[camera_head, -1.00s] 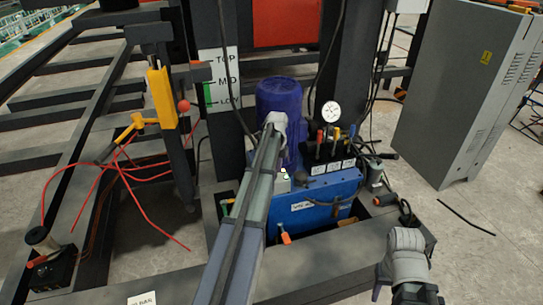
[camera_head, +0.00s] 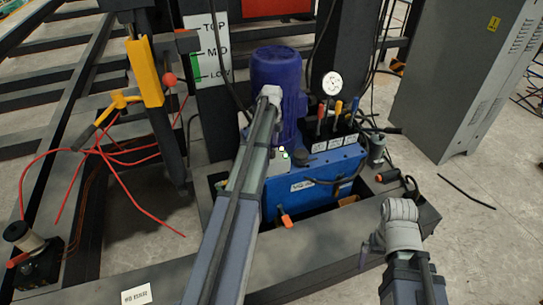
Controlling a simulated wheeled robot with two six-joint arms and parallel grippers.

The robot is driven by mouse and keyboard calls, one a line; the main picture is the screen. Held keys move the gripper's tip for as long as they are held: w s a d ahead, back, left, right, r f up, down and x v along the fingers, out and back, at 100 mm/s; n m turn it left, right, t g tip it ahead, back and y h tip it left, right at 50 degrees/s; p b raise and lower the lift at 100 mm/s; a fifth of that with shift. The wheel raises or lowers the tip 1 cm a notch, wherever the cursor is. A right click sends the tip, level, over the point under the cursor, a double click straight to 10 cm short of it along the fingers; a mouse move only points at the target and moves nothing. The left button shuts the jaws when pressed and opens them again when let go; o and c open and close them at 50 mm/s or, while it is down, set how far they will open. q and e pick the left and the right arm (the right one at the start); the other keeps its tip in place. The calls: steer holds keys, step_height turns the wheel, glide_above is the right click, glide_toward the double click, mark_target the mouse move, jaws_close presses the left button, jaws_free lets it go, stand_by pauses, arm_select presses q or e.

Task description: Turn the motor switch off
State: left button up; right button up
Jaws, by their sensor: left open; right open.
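The blue-purple motor (camera_head: 277,75) stands upright on the blue hydraulic unit (camera_head: 316,178). A small pale box (camera_head: 284,155) with a lit white dot and a green dot sits at the motor's foot; it may be the motor switch, but its lever position is too small to tell. My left arm reaches up from the bottom, and its end with the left gripper (camera_head: 270,94) is in front of the motor, above the small box. Its fingers are hard to make out. My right gripper (camera_head: 370,247) is open and empty, right of the unit's front.
A gauge (camera_head: 332,83) and several coloured levers (camera_head: 338,112) stand right of the motor. An orange-handled valve (camera_head: 285,217) sticks out in front. A grey cabinet (camera_head: 460,80) stands at the right. Red hoses (camera_head: 115,160) lie at the left.

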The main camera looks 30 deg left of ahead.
mark_target(272, 153)
arm_select(q)
steer(key=shift+f+b, duration=1)
steer(key=shift+f, duration=0.5)
arm_select(e)
step_height(272, 153, down, 3)
arm_select(q)
steer(key=shift+c, duration=0.2)
jaws_close()
